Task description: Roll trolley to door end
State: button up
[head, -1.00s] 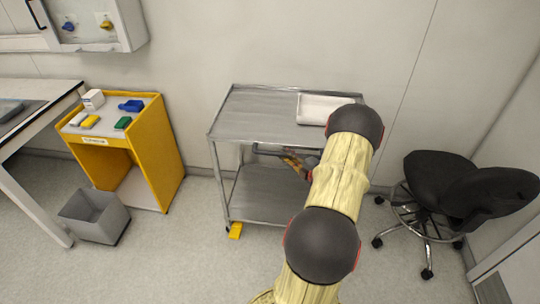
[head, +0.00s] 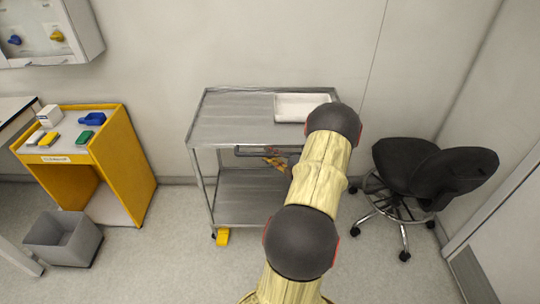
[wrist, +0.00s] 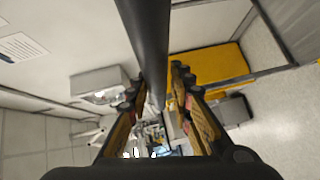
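The trolley (head: 236,122) is a grey metal cart with two shelves, standing against the back wall. A dark bar (head: 250,152) runs under the front of its top shelf; I take the dark bar in the wrist view (wrist: 148,45) to be the same one. My gripper (head: 275,163) is at this bar, partly hidden behind my arm. In the wrist view, the bar lies between my two fingers (wrist: 158,95). I cannot tell whether both fingers press on it. The door is not clearly identifiable.
A white tray (head: 298,97) sits on the trolley's top shelf. A black wheeled chair (head: 425,172) stands close on the right.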

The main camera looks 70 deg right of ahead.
jog(key=shift+o, duration=1.3)
jog(key=shift+r, duration=0.1)
jog(key=v, duration=1.2)
